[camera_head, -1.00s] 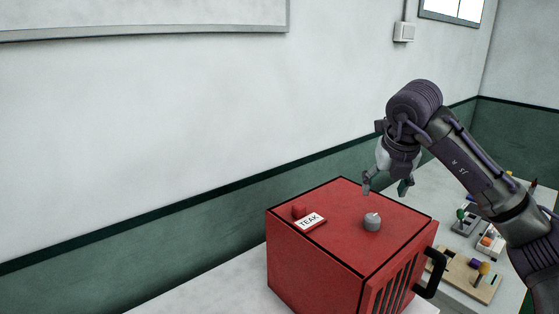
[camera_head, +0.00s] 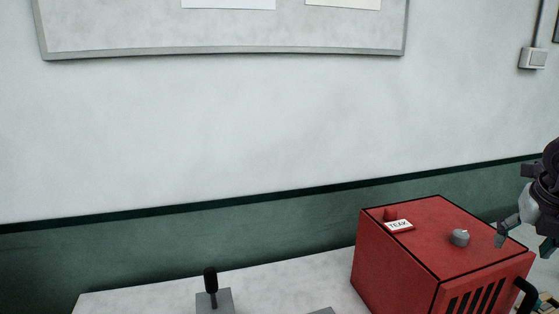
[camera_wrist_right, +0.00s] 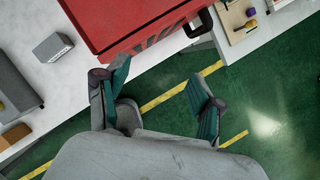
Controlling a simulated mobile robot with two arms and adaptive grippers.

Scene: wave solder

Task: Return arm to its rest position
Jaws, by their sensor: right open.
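My right gripper (camera_head: 526,236) is at the right edge of the head view, by the right side of the red box. In the right wrist view its two teal-lined fingers (camera_wrist_right: 160,98) are spread apart with nothing between them. Green floor with yellow lines shows beyond the fingers. Most of my right arm is cut off by the picture edge. My left gripper is not in view.
A red box (camera_head: 400,262) with a grey knob (camera_head: 460,238), a TEAK label (camera_head: 398,225) and a black handle (camera_head: 525,296) stands on a white table (camera_head: 290,285). A black-handled lever (camera_head: 211,282) stands left. A noticeboard (camera_head: 230,38) hangs on the wall.

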